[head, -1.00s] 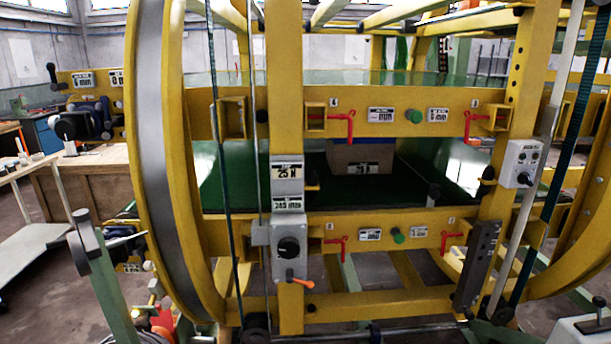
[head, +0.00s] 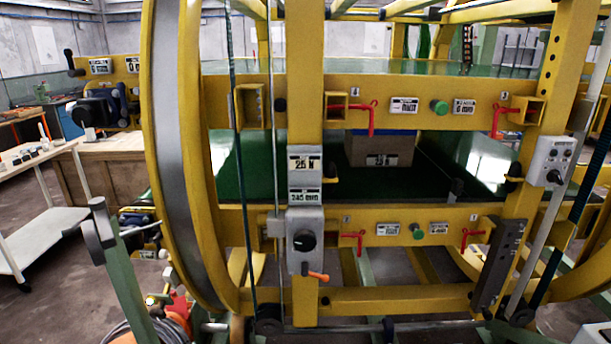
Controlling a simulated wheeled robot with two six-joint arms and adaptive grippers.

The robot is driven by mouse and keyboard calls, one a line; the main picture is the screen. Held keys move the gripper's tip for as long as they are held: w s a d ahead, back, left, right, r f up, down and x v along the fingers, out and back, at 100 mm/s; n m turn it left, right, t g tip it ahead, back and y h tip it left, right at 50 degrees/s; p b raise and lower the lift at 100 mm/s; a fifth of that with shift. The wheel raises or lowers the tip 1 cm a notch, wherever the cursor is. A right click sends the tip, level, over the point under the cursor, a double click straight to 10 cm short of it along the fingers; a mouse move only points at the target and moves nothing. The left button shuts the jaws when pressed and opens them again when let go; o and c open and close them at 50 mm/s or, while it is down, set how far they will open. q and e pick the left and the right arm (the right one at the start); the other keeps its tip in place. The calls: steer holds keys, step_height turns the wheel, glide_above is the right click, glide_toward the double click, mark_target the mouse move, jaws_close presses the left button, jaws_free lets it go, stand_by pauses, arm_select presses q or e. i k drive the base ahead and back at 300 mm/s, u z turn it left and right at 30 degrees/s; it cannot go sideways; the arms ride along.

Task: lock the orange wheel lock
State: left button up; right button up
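A small orange lever (head: 318,276) sticks out at the lower right of a grey control box (head: 304,240) with a black knob, on the front upright of the yellow ring frame (head: 173,130). An orange-red part (head: 178,308) lies low at the bottom left, beside the ring's foot; it is partly hidden and its shape is unclear. I cannot tell for certain which of these is the wheel lock. Neither of my grippers shows in the head view.
Red clamp handles (head: 372,117) sit on the yellow crossbars. A cardboard box (head: 380,148) lies inside on the green belt. A green post (head: 123,275) stands at the left front, near a white cart (head: 45,238). Some floor is free at the left.

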mark_target(304, 271)
steer(key=u, duration=0.55)
steer(key=k, duration=0.65)
steer(key=u, duration=0.8)
steer(key=i, duration=1.1)
steer(key=z, duration=0.7)
